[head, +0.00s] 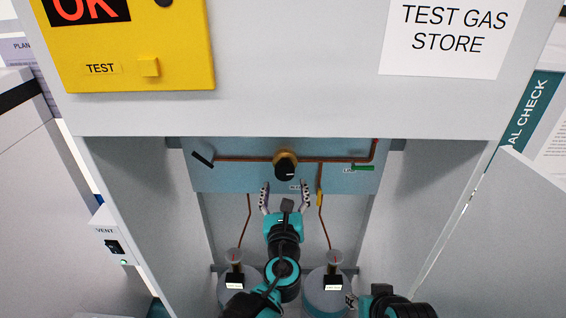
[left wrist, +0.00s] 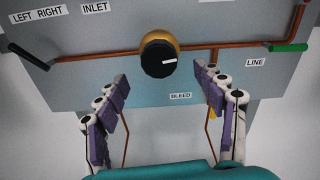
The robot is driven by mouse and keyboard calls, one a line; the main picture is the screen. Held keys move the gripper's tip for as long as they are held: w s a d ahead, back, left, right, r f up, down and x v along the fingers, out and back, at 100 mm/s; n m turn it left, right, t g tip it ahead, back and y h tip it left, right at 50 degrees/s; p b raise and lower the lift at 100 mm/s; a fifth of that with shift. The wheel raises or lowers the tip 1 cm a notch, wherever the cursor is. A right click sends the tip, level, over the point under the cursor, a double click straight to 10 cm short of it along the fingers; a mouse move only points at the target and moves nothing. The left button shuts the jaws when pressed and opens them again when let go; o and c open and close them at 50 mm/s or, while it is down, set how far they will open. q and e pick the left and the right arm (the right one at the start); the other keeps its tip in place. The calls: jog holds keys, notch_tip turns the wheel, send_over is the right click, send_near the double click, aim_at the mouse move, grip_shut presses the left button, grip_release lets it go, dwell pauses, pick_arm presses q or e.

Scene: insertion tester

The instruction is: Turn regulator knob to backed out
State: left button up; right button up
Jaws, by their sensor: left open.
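The regulator knob (head: 286,167) is black on a brass body, on a copper pipe across the blue-grey panel inside the cabinet. It also shows in the left wrist view (left wrist: 159,58), with a white mark on its face. My left gripper (head: 285,187) is open and empty, its fingers pointing at the panel just below the knob. In the left wrist view its fingers (left wrist: 164,82) are spread either side of and below the knob, with no visible contact. My right gripper (head: 351,300) shows only in small part at the bottom of the head view, and its jaws are unclear.
A black-handled valve (head: 203,159) sits left on the pipe, a green-handled one (head: 363,167) right. A yellow bleed handle (left wrist: 240,112) is partly behind my right-hand finger. Two gas cylinders (head: 325,300) stand below. Cabinet walls close in both sides; a yellow tester (head: 130,45) hangs above.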

aim_at(285, 176)
pick_arm(q)
jog(key=w, duration=0.8)
jog(key=shift+f, duration=0.1)
jog(key=shift+s, duration=0.1)
jog(key=c, duration=1.2)
